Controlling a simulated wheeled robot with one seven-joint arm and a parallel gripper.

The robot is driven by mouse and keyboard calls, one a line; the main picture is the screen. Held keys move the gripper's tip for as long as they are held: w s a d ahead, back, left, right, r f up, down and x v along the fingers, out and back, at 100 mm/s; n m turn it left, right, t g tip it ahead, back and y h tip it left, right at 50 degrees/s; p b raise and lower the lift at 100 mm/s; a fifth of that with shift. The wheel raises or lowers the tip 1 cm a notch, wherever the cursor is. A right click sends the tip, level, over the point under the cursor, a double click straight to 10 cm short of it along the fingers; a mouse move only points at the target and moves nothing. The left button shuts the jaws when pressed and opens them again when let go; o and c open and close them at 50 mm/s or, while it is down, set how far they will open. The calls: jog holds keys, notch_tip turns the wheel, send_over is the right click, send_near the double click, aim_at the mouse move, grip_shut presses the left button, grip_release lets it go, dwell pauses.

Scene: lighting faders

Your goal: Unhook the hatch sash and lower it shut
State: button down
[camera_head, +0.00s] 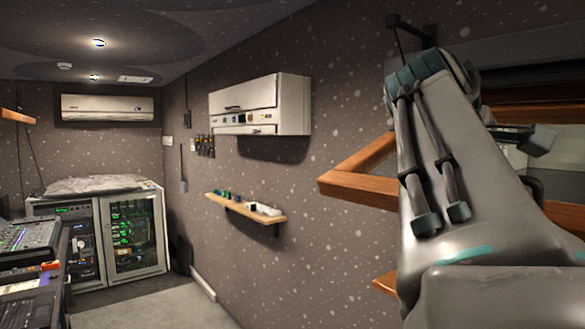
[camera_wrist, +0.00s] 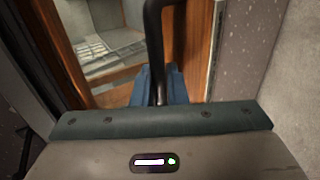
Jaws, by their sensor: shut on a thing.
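The hatch sash (camera_head: 350,182) is a wood-framed pane on the right wall in the head view, swung out from the wall and tilted. Its wooden frame also shows in the wrist view (camera_wrist: 200,45). My gripper (camera_wrist: 160,85) is shut on a dark curved bar (camera_wrist: 154,30) beside that frame, with blue fingers around the bar's lower part. The bar looks like a handle; its ends are hidden. In the head view my arm hides the gripper and much of the sash. A black bracket (camera_head: 408,27) is on the wall above; whether it hooks the sash is hidden.
A wooden shelf (camera_head: 246,208) with small items and a white wall cabinet (camera_head: 258,105) are on the wall left of the sash. Equipment racks (camera_head: 132,235) stand at the far end, and a mixing desk (camera_head: 28,242) is at left. The floor (camera_head: 170,306) between is clear.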

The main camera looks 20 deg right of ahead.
jog(key=shift+w+d+f+b, duration=0.2)
jog(key=shift+d+f+b, duration=0.25)
jog(key=shift+f+b, duration=0.65)
jog(key=shift+w+d+f+b, duration=0.2)
jog(key=shift+d+f+b, duration=0.2)
jog(key=shift+f+b, duration=0.7)
jog(key=shift+w+d+f+b, duration=0.2)
jog(key=shift+d+f+b, duration=0.3)
jog(key=shift+f, duration=1.05)
jog(key=w+d+f+b, duration=0.2)
jog(key=d+f+b, duration=0.2)
jog(key=d+f, duration=0.2)
jog(key=w+d+f+b, duration=0.3)
jog(key=d+f+b, duration=0.2)
jog(key=f, duration=0.6)
jog(key=shift+d, duration=1.15)
